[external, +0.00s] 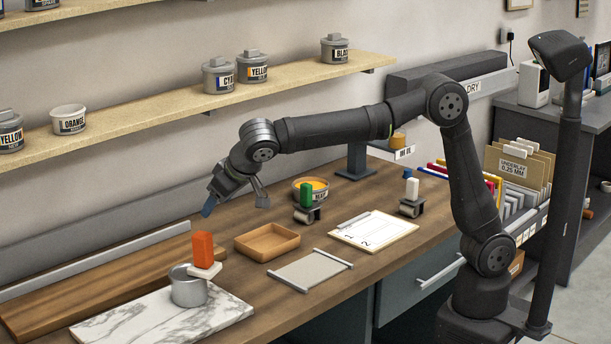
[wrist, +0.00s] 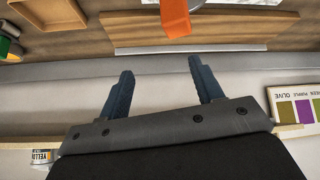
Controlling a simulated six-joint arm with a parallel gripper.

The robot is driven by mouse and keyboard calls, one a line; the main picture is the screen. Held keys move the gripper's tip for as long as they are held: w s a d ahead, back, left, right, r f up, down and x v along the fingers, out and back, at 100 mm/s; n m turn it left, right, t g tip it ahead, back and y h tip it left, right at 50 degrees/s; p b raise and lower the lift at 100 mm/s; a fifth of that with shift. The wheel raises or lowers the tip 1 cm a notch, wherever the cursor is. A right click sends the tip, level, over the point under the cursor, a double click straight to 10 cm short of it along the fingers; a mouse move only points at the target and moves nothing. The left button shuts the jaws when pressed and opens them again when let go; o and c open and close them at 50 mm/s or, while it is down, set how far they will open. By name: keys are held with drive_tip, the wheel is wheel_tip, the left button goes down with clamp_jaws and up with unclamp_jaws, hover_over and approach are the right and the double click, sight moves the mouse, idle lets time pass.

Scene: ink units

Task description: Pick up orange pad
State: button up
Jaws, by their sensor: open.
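The orange pad (external: 203,249) is an upright orange block on a pale base, resting on a round metal cup (external: 188,288) on the marble slab. In the wrist view the orange pad (wrist: 175,17) shows at the top edge, beyond the fingertips and partly cut off. My gripper (external: 208,208) is up and behind the pad, apart from it, near the wall side of the bench. In the wrist view my gripper (wrist: 158,66) has its two blue fingers spread with nothing between them.
A marble slab (external: 120,325) lies under the cup. An empty tan tray (external: 267,243), a grey plate (external: 311,270), a green-handled roller (external: 306,203) and a clipboard (external: 374,230) lie to the right. A shelf (external: 150,118) with several ink cans runs along the wall above.

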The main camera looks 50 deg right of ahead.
drive_tip(key=s+d+n+t+y, duration=0.2)
drive_tip(key=s+t+y, duration=0.3)
drive_tip(key=s, duration=0.5)
approach(196, 244)
drive_tip(key=shift+m+h, duration=0.3)
drive_tip(key=shift+h, duration=0.1)
drive_tip(key=x, duration=0.3)
drive_tip(key=d+x, duration=0.1)
drive_tip(key=x, duration=0.2)
drive_tip(key=shift+w+f, duration=0.15)
drive_tip(key=shift+w, duration=0.2)
drive_tip(key=shift+x, duration=2.6)
drive_tip(key=shift+d+f, duration=0.15)
drive_tip(key=shift+f, duration=0.05)
drive_tip(key=c, duration=1.2)
drive_tip(key=shift+o, duration=0.2)
